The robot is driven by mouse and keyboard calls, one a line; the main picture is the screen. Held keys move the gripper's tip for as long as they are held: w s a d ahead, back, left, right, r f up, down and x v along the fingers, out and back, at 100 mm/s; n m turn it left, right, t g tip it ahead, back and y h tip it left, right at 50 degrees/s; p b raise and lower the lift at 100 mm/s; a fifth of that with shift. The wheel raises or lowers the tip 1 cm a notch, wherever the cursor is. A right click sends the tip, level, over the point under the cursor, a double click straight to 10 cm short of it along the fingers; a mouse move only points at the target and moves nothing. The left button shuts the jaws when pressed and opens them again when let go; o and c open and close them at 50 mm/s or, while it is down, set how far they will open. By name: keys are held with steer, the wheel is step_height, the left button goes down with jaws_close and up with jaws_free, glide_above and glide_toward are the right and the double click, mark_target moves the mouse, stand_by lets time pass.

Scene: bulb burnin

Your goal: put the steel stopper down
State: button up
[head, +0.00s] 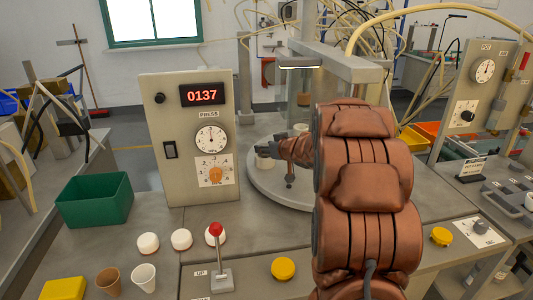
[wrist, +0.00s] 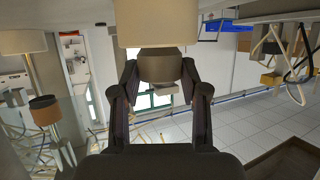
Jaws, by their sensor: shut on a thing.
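The wrist view shows the gripper (wrist: 158,84) shut on a dark grey, round piece, the steel stopper (wrist: 160,64). A wide cream cylinder (wrist: 156,22) lies right against the stopper in that picture; I cannot tell whether they touch. In the head view the fingers hide the stopper.
The press panel (head: 190,190) with the red 0137 display stands left of the plate. White round caps (head: 181,239), a red-knobbed lever (head: 217,258), cups (head: 144,277) and a green bin (head: 95,199) occupy the front left. A grey post (head: 291,175) stands on the plate.

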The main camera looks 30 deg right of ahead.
steer(key=shift+f, duration=0.35)
steer(key=o, duration=1.2)
steer(key=shift+f, duration=0.15)
steer(key=shift+o, duration=0.2)
steer(key=shift+s+r, duration=0.2)
steer(key=shift+r, duration=0.05)
steer(key=p+v, duration=0.1)
steer(key=v, duration=1)
steer(key=shift+s, duration=0.3)
steer(key=shift+w+r, duration=0.1)
steer(key=shift+r, duration=0.1)
